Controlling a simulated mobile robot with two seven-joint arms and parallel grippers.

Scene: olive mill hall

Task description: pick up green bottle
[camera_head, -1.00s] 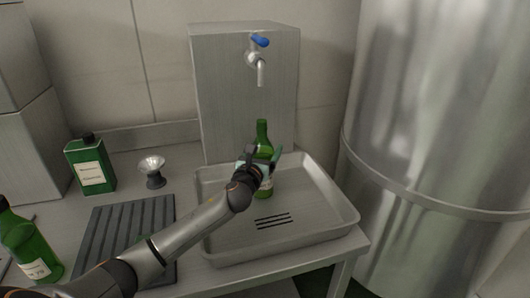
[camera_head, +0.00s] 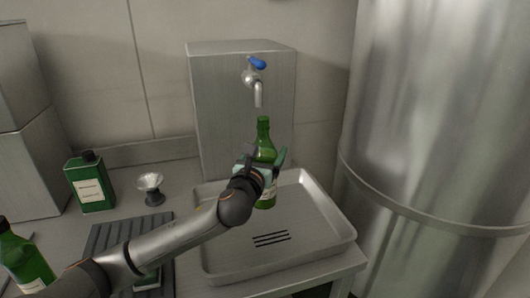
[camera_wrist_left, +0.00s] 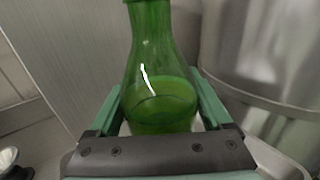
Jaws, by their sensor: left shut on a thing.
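A green glass bottle (camera_head: 264,143) stands upright over the metal tray, below the tap, in the head view. My left gripper (camera_head: 262,170) is shut on it around its body. In the left wrist view the bottle (camera_wrist_left: 160,65) fills the middle between the two green fingers of my left gripper (camera_wrist_left: 162,108), with liquid showing inside. The bottle's lower part is partly hidden by the gripper, and I cannot tell whether its base touches the tray. My right gripper is in neither view.
The metal tray (camera_head: 325,222) has a raised rim and slots. The tap (camera_head: 257,88) sticks out from a steel box (camera_head: 215,110) above. A green tin (camera_head: 90,185), a small funnel (camera_head: 151,187), a ribbed dark mat (camera_head: 110,233) and another green bottle (camera_head: 22,262) are at left. A large steel tank (camera_head: 440,120) stands right.

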